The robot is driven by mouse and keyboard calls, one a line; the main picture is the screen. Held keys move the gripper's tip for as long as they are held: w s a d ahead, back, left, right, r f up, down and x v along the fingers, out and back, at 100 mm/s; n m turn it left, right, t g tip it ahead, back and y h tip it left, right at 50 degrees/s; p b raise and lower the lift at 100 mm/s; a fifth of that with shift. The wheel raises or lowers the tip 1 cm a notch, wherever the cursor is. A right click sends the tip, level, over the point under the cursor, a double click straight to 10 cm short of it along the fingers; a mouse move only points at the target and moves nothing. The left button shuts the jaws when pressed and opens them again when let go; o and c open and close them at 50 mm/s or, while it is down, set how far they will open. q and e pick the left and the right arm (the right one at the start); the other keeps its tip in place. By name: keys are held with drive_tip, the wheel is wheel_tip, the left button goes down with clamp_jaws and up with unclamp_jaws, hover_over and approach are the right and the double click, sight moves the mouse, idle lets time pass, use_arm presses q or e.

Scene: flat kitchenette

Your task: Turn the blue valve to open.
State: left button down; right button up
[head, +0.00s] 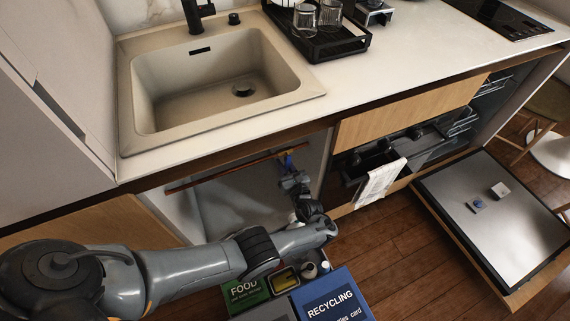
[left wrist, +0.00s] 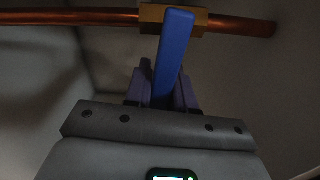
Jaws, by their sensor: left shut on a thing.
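The blue valve lever (left wrist: 174,55) stands up close in the left wrist view, tilted slightly to the right. It sits at a brass valve body (left wrist: 205,21) on a horizontal copper pipe (left wrist: 62,17). In the head view the blue valve (head: 288,160) and the copper pipe (head: 225,172) show under the sink counter. My left gripper (head: 290,176) reaches into the cabinet opening. Its fingers (left wrist: 162,90) are shut on the lever's lower part, one on each side. My right gripper is not in view.
The counter edge and sink (head: 215,85) lie just above the pipe. Green and blue bins (head: 335,297) stand below my left arm. An open dishwasher door (head: 495,220) and a hanging towel (head: 380,182) are to the right.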

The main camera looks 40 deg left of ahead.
use_arm(q)
drive_tip(key=shift+s+a+r+m+p, duration=0.2)
drive_tip(key=shift+s+m+p, duration=0.3)
drive_tip(key=shift+m, duration=0.55)
drive_tip(key=shift+s+a+r+m+p, duration=0.2)
drive_tip(key=shift+s+m+p, duration=0.15)
drive_tip(key=shift+m+p, duration=0.55)
drive_tip(key=shift+s+a+r+m+p, duration=0.25)
drive_tip(key=shift+s+m, duration=0.2)
drive_tip(key=shift+m, duration=0.8)
drive_tip(key=shift+d, duration=0.1)
drive_tip(key=c, duration=1)
unclamp_jaws()
drive_tip(key=shift+c, duration=0.2)
